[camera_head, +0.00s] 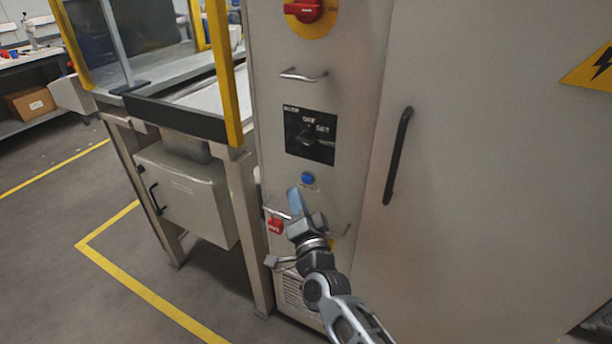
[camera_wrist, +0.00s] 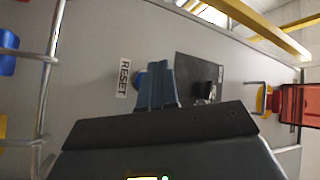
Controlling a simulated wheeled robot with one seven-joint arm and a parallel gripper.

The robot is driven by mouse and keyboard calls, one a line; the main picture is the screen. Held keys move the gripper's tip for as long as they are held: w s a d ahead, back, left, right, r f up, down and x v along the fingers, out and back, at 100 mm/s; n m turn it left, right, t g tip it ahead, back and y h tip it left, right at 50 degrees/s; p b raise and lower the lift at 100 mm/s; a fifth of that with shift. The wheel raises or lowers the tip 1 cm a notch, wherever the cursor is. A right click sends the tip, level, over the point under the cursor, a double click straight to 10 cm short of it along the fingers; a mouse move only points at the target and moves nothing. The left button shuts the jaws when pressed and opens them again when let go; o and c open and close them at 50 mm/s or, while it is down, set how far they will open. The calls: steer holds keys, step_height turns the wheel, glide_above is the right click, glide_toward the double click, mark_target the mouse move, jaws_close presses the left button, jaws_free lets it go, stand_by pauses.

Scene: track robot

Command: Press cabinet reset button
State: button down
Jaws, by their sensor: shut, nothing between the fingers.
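The blue reset button (camera_head: 308,178) sits on the grey cabinet's narrow front panel (camera_head: 345,105), below a black selector plate. In the wrist view the button (camera_wrist: 140,80) is partly hidden behind my fingers, beside a white RESET label (camera_wrist: 123,78). My gripper (camera_head: 294,191) is shut and empty, its blue-grey fingers pointing at the panel. In the head view the fingertips appear just below and left of the button. In the wrist view the fingers (camera_wrist: 159,66) overlap the button's right side. I cannot tell whether they touch the button or panel.
A black selector switch (camera_head: 308,136) and metal handle (camera_head: 303,75) are above the button, with a red rotary switch (camera_head: 304,9) higher up. A red item (camera_head: 275,225) and another handle are below. A black door handle (camera_head: 398,155) is right; a yellow-framed machine (camera_head: 224,75) stands left.

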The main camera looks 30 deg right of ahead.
steer(key=shift+s+a+p, duration=0.7)
steer(key=shift+s+a, duration=0.1)
steer(key=shift+a, duration=0.35)
steer(key=s+d+f+n+g+y, duration=0.15)
steer(key=s+n, duration=0.25)
steer(key=s, duration=1)
steer(key=s+f+n+g+y, duration=0.1)
steer(key=s+f+n, duration=0.15)
steer(key=s, duration=1.15)
steer(key=s+r+n+g, duration=0.1)
steer(key=s+r+n, duration=0.2)
steer(key=s+r, duration=0.3)
steer(key=s+r+n+g+y, duration=0.1)
steer(key=s+r+n, duration=0.3)
steer(key=s, duration=1)
step_height(320, 180, up, 2)
steer(key=shift+a+r+g, duration=0.15)
steer(key=shift+g, duration=0.3)
